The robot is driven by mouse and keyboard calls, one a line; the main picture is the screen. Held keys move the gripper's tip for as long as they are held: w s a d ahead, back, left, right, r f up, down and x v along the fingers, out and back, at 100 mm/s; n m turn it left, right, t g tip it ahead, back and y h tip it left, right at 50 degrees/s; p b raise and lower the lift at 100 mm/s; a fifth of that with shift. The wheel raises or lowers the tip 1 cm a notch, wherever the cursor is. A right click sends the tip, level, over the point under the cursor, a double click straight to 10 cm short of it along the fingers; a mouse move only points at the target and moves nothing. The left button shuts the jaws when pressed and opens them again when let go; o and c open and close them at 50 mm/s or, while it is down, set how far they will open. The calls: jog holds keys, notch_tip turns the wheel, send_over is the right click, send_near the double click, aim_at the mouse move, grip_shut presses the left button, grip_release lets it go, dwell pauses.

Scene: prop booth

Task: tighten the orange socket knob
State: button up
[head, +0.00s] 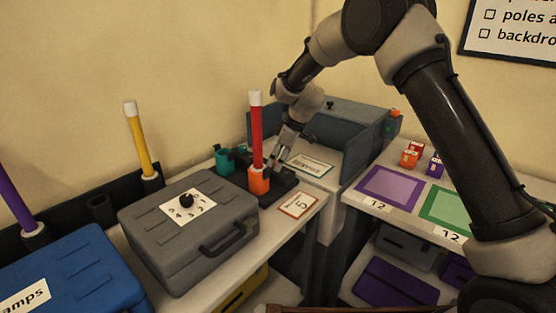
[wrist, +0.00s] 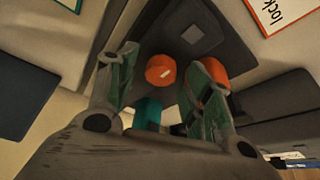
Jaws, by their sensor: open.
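The orange socket (head: 259,180) stands on a dark base and holds an upright red pole (head: 256,135) with a white top. In the wrist view, a round orange knob (wrist: 158,72) with a pale mark lies between my open fingers, with a gap visible on each side. My gripper (wrist: 170,62) also shows in the head view (head: 278,158), low behind the red pole, where its fingertips are partly hidden. A second orange part (wrist: 213,88), likely the socket, is partly covered by my right finger in the wrist view.
A teal socket (head: 223,161) stands left of the orange one; teal also shows in the wrist view (wrist: 149,112). A grey case (head: 180,240) is in front left. A lettered card (head: 298,205) lies right of the base. A blue-grey bin (head: 350,150) stands behind.

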jog(key=c, duration=1)
jog(key=shift+m, duration=0.4)
jog(key=m+t, duration=0.1)
jog(key=m, duration=0.1)
jog(key=m+t+h, duration=0.1)
jog(key=m, duration=0.2)
jog(key=shift+s+a+f, duration=0.1)
jog(key=shift+s+a, duration=0.05)
jog(key=m+h, duration=0.1)
jog(key=m, duration=0.2)
jog(key=m+t+h, duration=0.1)
jog(key=m, duration=0.2)
jog(key=shift+a+m, duration=0.1)
jog(key=shift+m, duration=0.3)
jog(key=shift+h, duration=0.3)
jog(key=o, duration=1)
